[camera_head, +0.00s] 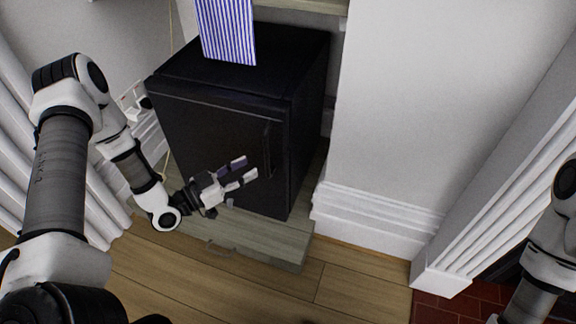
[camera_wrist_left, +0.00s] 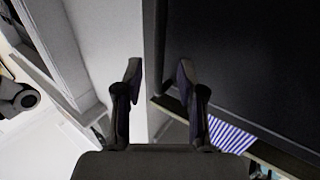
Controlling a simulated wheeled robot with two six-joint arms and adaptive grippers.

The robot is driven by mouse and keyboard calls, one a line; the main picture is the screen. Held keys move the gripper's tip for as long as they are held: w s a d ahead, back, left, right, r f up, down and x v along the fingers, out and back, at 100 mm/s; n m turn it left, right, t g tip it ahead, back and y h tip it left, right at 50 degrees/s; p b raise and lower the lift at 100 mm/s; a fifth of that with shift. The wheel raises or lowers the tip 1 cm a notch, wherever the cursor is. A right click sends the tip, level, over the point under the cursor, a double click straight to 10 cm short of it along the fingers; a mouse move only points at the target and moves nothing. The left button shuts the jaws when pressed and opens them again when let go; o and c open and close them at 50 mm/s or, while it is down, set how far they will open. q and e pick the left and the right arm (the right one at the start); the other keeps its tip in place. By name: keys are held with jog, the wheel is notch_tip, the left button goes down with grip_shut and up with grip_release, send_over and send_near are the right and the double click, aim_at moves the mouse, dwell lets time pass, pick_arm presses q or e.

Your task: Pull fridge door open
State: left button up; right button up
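A small black fridge (camera_head: 200,125) stands against the wall in the head view, its door closed. A dark vertical handle (camera_head: 268,145) is near the door's right edge. My left gripper (camera_head: 247,167) is open and empty in front of the door, with its fingertips just left of the handle's lower part in the picture. I cannot tell whether it touches anything. In the left wrist view the two fingers are apart, with the black fridge surface (camera_wrist_left: 250,60) on the right. The handle is not clear there. My right gripper is out of view.
A blue-and-white striped item (camera_head: 228,30) is on the fridge top. The fridge stands on a low grey-green base (camera_head: 270,242). A white wall corner with skirting (camera_head: 375,210) is to the right. Wooden floor (camera_head: 340,290) in front is clear.

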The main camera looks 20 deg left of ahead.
aim_at(268, 174)
pick_arm(q)
jog(key=b+x, duration=0.2)
jog(key=x, duration=0.5)
jog(key=shift+b, duration=0.3)
grip_shut()
